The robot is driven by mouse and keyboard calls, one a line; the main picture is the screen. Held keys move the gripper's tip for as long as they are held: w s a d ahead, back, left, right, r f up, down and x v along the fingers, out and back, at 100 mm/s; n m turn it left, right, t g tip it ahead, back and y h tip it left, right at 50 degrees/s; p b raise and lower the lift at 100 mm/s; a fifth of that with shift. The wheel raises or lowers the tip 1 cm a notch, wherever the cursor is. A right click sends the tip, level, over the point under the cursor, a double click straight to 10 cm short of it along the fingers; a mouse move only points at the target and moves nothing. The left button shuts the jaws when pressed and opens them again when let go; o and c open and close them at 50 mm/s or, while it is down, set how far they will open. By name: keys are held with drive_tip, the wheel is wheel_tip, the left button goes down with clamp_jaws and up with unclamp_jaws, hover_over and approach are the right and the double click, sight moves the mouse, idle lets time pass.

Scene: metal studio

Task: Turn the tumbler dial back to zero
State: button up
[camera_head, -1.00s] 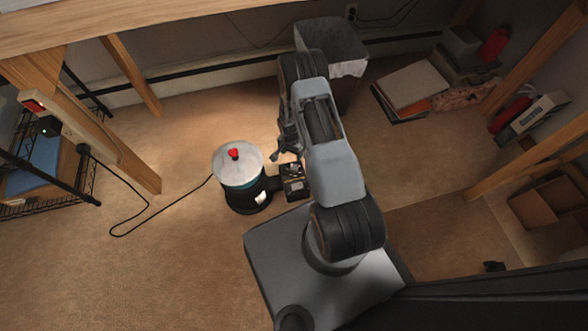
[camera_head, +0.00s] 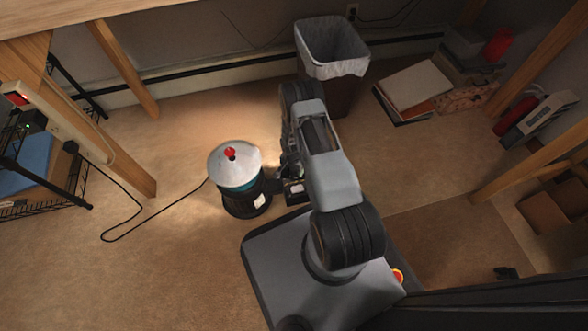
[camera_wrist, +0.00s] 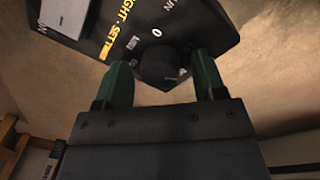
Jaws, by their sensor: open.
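The tumbler (camera_head: 236,178) stands on the floor just left of my arm in the head view, a drum with a pale lid and a red knob on top. Its black control box (camera_head: 293,190) sits at its right side, partly hidden by my gripper. In the wrist view the round black dial (camera_wrist: 160,66) is on the box's dark panel (camera_wrist: 130,25), with a "0" printed close beside it. My gripper (camera_wrist: 163,77) is open, its two green fingers on either side of the dial. I cannot tell whether they touch it. The dial's pointer mark is not clear.
A black cord (camera_head: 150,226) runs from the tumbler to a power strip (camera_head: 50,115) at the left. A lined trash bin (camera_head: 333,50) stands behind my arm. Boxes (camera_head: 412,88) lie at the back right. The floor at the left front is clear.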

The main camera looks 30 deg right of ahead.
drive_tip(key=c, duration=0.9)
drive_tip(key=n, duration=0.4)
drive_tip(key=shift+n, duration=0.4)
drive_tip(key=n, duration=1)
drive_tip(key=shift+s+n+t, duration=0.1)
drive_tip(key=shift+n+t, duration=0.2)
drive_tip(key=shift+n, duration=0.1)
drive_tip(key=shift+n+p, duration=0.6)
drive_tip(key=shift+n, duration=1.7)
